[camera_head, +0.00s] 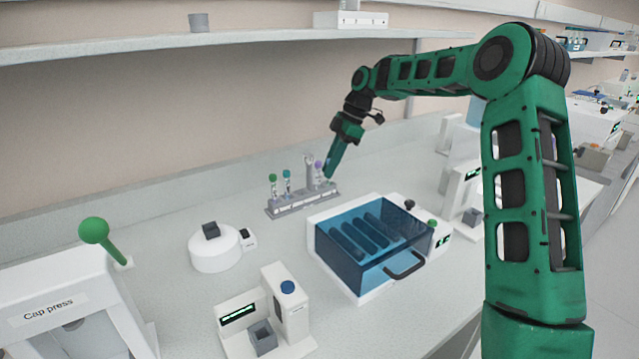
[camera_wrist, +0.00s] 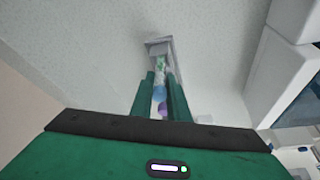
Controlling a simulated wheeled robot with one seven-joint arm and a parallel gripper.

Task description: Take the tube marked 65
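A grey tube rack (camera_head: 302,205) stands on the bench near the wall. It holds a tube with a green cap (camera_head: 273,178), one with a blue-teal cap (camera_head: 287,174) and one with a purple cap (camera_head: 319,166). No number, 65 included, can be read. My gripper (camera_head: 327,175) points down at the rack's right end, close to the purple cap. In the wrist view my gripper (camera_wrist: 161,76) has its two green fingers apart. Green (camera_wrist: 160,62), blue (camera_wrist: 159,92) and purple (camera_wrist: 163,110) caps show in line between them. I see no finger closed on a tube.
A box with a blue clear lid and handle (camera_head: 405,265) stands in front of the rack. A white round device (camera_head: 214,255), a small instrument (camera_head: 290,310) and the cap press (camera_head: 60,310) stand to the left. A shelf (camera_head: 150,45) runs above. Bench left of the rack is clear.

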